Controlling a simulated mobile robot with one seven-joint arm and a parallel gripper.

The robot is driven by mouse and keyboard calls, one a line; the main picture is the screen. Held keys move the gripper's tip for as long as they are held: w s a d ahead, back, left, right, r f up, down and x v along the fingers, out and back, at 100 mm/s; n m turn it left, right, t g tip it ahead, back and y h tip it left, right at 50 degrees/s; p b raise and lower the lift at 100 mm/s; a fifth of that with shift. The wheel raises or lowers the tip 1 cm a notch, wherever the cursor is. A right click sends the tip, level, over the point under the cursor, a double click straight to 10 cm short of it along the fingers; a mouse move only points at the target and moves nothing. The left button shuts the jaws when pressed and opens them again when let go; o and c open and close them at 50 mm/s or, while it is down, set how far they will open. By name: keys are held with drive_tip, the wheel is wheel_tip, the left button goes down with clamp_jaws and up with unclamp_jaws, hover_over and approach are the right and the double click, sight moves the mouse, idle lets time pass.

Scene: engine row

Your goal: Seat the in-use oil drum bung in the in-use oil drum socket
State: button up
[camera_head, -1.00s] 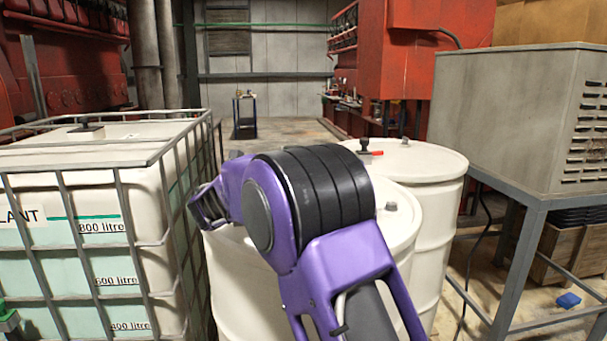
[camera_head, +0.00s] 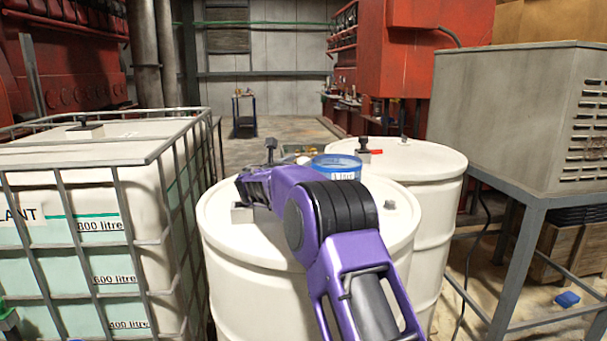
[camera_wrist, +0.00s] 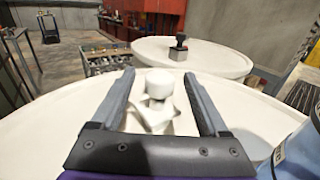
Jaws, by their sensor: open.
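A pale knobbed piece (camera_wrist: 158,85), which looks to be the bung, stands between my fingers in the wrist view, on or in a pale angular base. My gripper (camera_wrist: 159,80) is open, with a finger on each side of it; a gap shows on both sides. In the head view my gripper (camera_head: 252,188) is over the left part of the near white drum (camera_head: 255,245), partly hidden by my own wrist. A grey block (camera_head: 241,214) shows just below it on the lid. I cannot make out the socket with certainty.
A blue-topped litre container (camera_head: 337,166) stands right of my wrist. A caged tank (camera_head: 120,200) stands left, a grey cabinet (camera_head: 510,110) on a frame right.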

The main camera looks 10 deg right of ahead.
drive_tip(key=shift+x, duration=2.35)
drive_tip(key=shift+r, duration=0.1)
clamp_jaws()
